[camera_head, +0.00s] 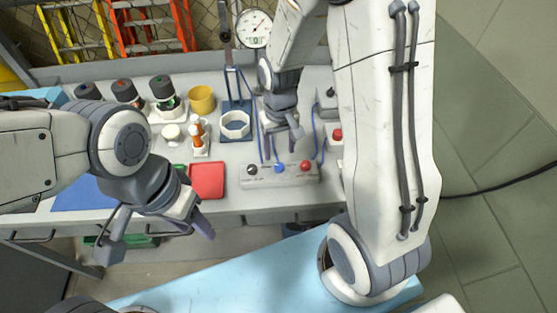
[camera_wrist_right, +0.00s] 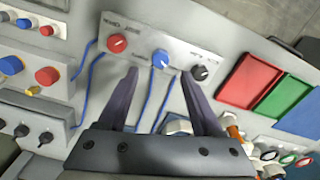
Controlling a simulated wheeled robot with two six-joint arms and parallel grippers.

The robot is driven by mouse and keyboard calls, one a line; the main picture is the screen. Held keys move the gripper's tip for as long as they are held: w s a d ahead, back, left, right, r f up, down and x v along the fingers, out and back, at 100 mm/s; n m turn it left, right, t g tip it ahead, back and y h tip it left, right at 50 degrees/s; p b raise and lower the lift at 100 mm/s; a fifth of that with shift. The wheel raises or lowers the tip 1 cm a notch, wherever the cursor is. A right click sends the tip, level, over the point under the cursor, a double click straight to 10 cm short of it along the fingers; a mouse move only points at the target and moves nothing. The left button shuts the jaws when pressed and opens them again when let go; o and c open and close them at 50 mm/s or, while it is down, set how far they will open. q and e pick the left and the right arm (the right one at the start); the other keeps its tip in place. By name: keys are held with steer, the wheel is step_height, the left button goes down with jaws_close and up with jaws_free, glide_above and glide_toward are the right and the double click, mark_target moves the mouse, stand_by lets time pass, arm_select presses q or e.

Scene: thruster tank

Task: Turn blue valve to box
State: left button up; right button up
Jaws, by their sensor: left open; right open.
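The blue valve (camera_head: 280,168) is a round knob in the middle of a pale panel (camera_head: 262,181). It also shows in the right wrist view (camera_wrist_right: 161,58), just beyond and between my right fingertips. My right gripper (camera_head: 282,147) is open and empty, pointing down behind the panel in the head view; its dark fingers (camera_wrist_right: 163,72) are spread on either side of the blue valve's line, apparently not touching it. Which label the valve points to is too small to tell. My left gripper (camera_head: 155,242) is open and empty, low in front of the bench's front edge.
A red knob (camera_wrist_right: 117,42) and a black knob (camera_wrist_right: 199,72) flank the blue one. Blue cables (camera_wrist_right: 90,85) run close to my right fingers. A red tray (camera_head: 207,180) lies left of the panel. An orange-and-white part (camera_head: 200,135) and a yellow cup (camera_head: 201,99) stand behind it.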

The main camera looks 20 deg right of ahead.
mark_target(279, 166)
step_height(279, 166, down, 6)
steer(key=shift+f, duration=0.25)
steer(key=shift+c, duration=0.4)
jaws_close()
